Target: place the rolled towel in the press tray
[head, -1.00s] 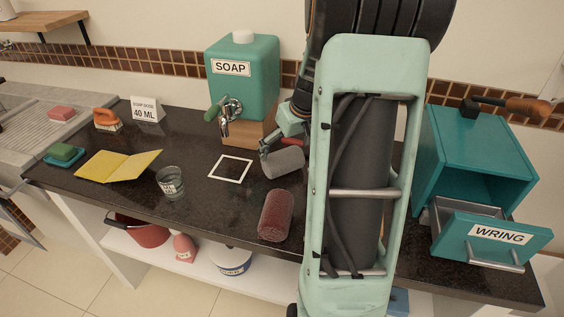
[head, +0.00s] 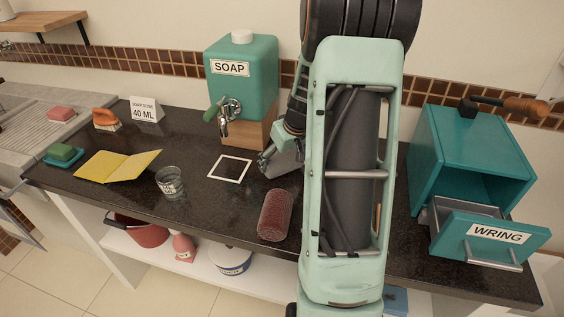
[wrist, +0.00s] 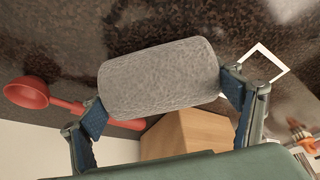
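A grey rolled towel (wrist: 160,78) fills the middle of the wrist view. My gripper (wrist: 165,97) has one finger pad at each end of it, and both pads appear to touch it. In the head view my gripper (head: 279,160) is over the counter, right of the white square outline, and my forearm covers part of this area. The press tray (head: 466,208) is the pulled-out drawer marked WRING, at the front of the teal press (head: 450,165) on the right. The tray's inside is partly visible and looks empty.
A dark red roll (head: 275,215) lies on the counter in front of my gripper. The soap dispenser (head: 243,80) stands behind on a wooden block (wrist: 180,132). A glass (head: 170,183) and yellow cloth (head: 118,165) are at left.

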